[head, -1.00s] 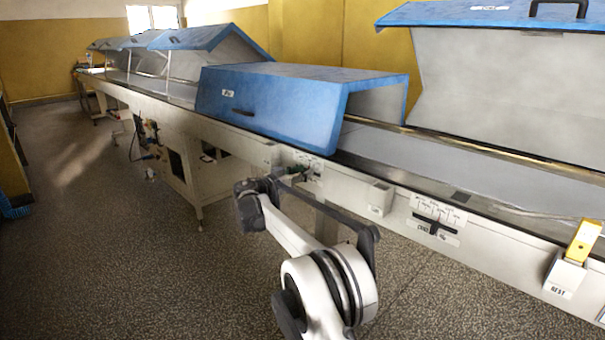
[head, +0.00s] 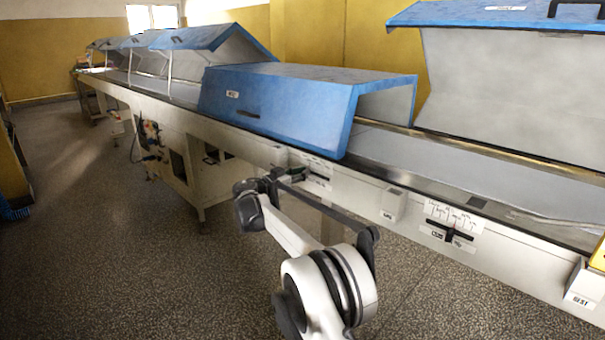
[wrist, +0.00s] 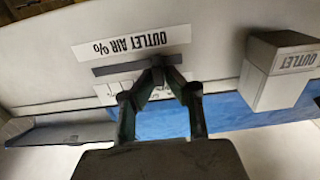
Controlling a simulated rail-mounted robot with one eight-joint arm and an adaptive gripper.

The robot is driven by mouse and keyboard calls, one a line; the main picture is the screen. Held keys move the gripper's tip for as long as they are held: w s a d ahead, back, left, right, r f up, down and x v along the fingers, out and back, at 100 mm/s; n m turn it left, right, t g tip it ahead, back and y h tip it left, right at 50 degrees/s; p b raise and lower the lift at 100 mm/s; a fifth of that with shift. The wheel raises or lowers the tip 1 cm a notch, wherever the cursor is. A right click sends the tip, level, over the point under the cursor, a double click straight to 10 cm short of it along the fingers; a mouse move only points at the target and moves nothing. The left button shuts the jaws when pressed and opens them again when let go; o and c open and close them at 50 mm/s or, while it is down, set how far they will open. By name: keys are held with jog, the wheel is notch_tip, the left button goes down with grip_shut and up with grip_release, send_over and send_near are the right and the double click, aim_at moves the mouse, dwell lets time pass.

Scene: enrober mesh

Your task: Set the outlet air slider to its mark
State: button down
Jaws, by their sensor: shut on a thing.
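The outlet air slider panel (wrist: 132,44) fills the upper middle of the wrist view, upside down, with its dark slot (wrist: 118,69) and pale scale below the lettering. My gripper (wrist: 158,74) is shut at the right part of this slot, on the slider knob, which the fingertips mostly hide. The scale's mark cannot be made out. In the head view the outlet air panel (head: 318,171) is on the machine's side below the blue hood, and my gripper (head: 294,175) reaches its left part; the contact is too small to read there.
A box labelled OUTLET (wrist: 272,72) juts out right of my gripper in the wrist view. In the head view another slider panel (head: 452,224) and a small box (head: 392,205) are farther right on the machine's side. The floor in front is clear.

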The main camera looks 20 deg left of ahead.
jog(key=shift+a, duration=0.1)
jog(key=c, duration=1.8)
grip_release()
jog(key=v, duration=1.2)
jog(key=shift+s+d, duration=0.1)
jog(key=shift+d, duration=0.1)
